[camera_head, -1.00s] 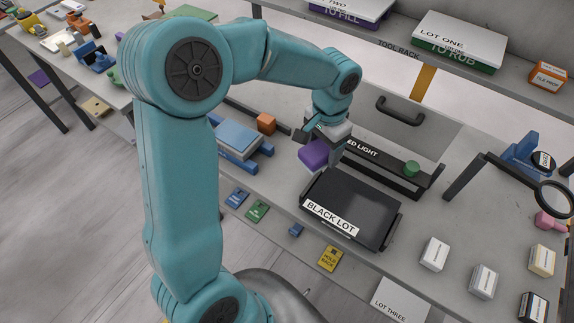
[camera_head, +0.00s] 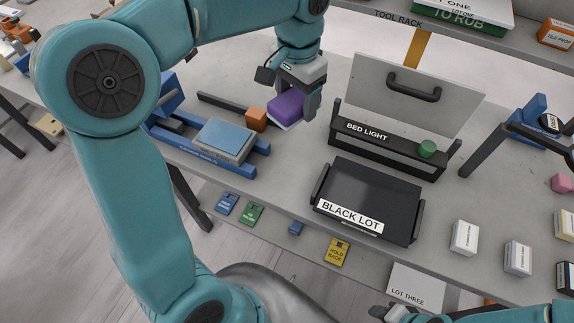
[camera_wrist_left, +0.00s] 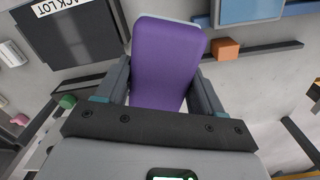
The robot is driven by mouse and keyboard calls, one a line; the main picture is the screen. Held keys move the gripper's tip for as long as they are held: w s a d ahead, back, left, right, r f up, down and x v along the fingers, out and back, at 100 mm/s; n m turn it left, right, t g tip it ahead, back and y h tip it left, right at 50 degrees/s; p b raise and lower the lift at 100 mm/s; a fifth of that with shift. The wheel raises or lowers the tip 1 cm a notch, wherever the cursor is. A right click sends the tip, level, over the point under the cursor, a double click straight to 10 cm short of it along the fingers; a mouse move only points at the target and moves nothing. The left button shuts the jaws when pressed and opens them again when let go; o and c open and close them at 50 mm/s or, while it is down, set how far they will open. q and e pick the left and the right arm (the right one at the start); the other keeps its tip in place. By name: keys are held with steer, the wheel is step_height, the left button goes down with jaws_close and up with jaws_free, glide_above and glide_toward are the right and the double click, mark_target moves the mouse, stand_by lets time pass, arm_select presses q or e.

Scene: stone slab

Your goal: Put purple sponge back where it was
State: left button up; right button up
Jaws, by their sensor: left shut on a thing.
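My left gripper (camera_head: 292,100) is shut on the purple sponge (camera_head: 285,106), which has a pale underside. The sponge is just right of an orange block (camera_head: 256,119), behind and left of the black tray labelled BLACK LOT (camera_head: 366,197). Whether it touches the bench is hard to tell. In the left wrist view the purple sponge (camera_wrist_left: 167,60) fills the space between the two fingers, with the orange block (camera_wrist_left: 226,49) beside it. My right gripper (camera_head: 390,312) shows only in part at the bottom edge; its jaws are unclear.
A blue frame holding a blue-topped slab (camera_head: 223,139) stands left of the orange block. The BED LIGHT fixture (camera_head: 385,145) with a green knob and an upright grey panel (camera_head: 415,90) stand right of the sponge. Small white boxes (camera_head: 464,237) sit at the right.

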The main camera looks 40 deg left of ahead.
arm_select(q)
steer(key=shift+a+f+b, duration=0.1)
steer(key=shift+f+b, duration=0.15)
steer(key=shift+b, duration=0.4)
steer(key=shift+f, duration=0.3)
steer(key=b, duration=0.1)
glide_above(295, 166)
step_height(295, 166, down, 14)
steer(key=shift+f, duration=0.1)
step_height(295, 166, down, 5)
steer(key=shift+w+f, duration=0.1)
arm_select(e)
steer(key=x, duration=0.3)
steer(key=shift+s+d+f, duration=0.1)
steer(key=shift+d+f, duration=0.05)
steer(key=shift+s+f, duration=0.1)
arm_select(q)
steer(key=o, duration=1)
steer(key=shift+f, duration=0.15)
